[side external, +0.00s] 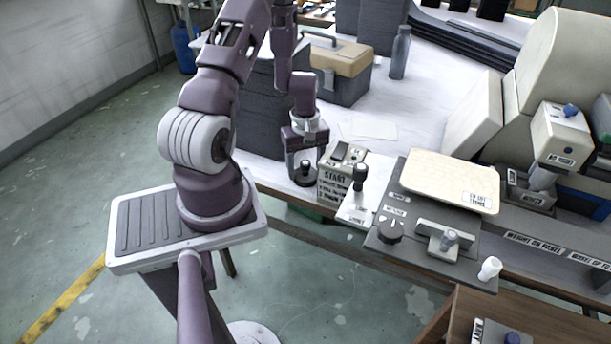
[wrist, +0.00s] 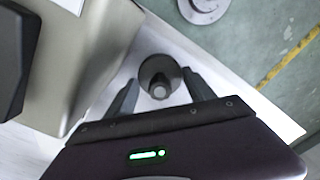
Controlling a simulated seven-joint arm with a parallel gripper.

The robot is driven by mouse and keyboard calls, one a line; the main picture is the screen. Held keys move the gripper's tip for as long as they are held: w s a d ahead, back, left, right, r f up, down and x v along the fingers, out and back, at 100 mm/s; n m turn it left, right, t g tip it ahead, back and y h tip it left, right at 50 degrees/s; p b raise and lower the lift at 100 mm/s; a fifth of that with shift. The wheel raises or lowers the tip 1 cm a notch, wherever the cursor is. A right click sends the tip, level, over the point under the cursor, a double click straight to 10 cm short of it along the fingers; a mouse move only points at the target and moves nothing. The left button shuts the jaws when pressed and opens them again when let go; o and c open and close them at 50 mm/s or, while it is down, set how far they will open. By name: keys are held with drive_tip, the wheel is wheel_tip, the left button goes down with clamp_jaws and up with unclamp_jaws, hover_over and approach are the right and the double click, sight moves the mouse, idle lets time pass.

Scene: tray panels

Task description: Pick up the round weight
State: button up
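The round weight (side external: 305,179) is a dark disc with a knob on top. It stands upright on the white table near its front edge, left of the START box. In the wrist view the weight (wrist: 158,66) shows from above, its lighter knob facing the camera. My gripper (side external: 304,160) points down right over it. In the wrist view my gripper (wrist: 160,77) is open, with one finger on each side of the weight and a visible gap to the knob. The lower finger contact is too small to judge in the side view.
The START box (side external: 333,186) stands close on the right, with a black-knobbed lever (side external: 360,178) beside it. A grey control panel (side external: 408,253) with a dial and a cream plate lies further right. A tan-lidded toolbox (side external: 340,62) and a grey bottle (side external: 400,52) stand behind.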

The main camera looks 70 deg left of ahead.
clamp_jaws()
